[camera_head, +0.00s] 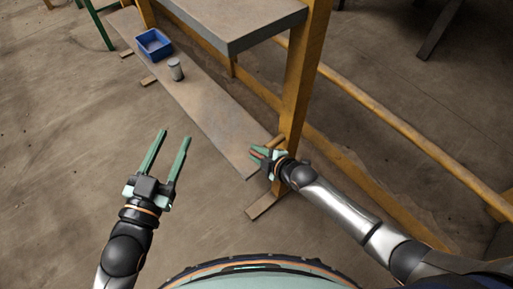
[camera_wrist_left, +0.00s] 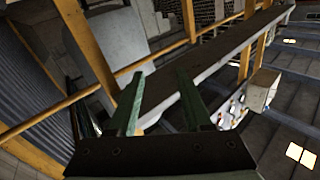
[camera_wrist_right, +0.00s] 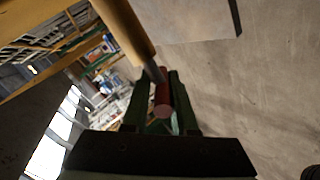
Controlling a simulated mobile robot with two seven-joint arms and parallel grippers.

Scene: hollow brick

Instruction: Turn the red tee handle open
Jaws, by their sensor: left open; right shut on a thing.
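The red tee handle (camera_wrist_right: 163,98) shows in the right wrist view as a dark red bar on a grey stem beside a yellow post. My right gripper (camera_wrist_right: 158,92) is shut on it, with the fingers on both sides of the bar. In the head view my right gripper (camera_head: 262,155) is at the foot of the yellow post (camera_head: 299,85), and only a small reddish bit of the handle shows between the fingers. My left gripper (camera_head: 176,135) is open and empty above the floor at the left. It also shows open in the left wrist view (camera_wrist_left: 160,85).
A low plank shelf (camera_head: 205,105) runs along the frame and bears a blue bin (camera_head: 153,44) and a grey can (camera_head: 176,70). A grey bench top (camera_head: 240,22) is above it. A yellow rail (camera_head: 420,140) runs right of the post. The floor at left is clear.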

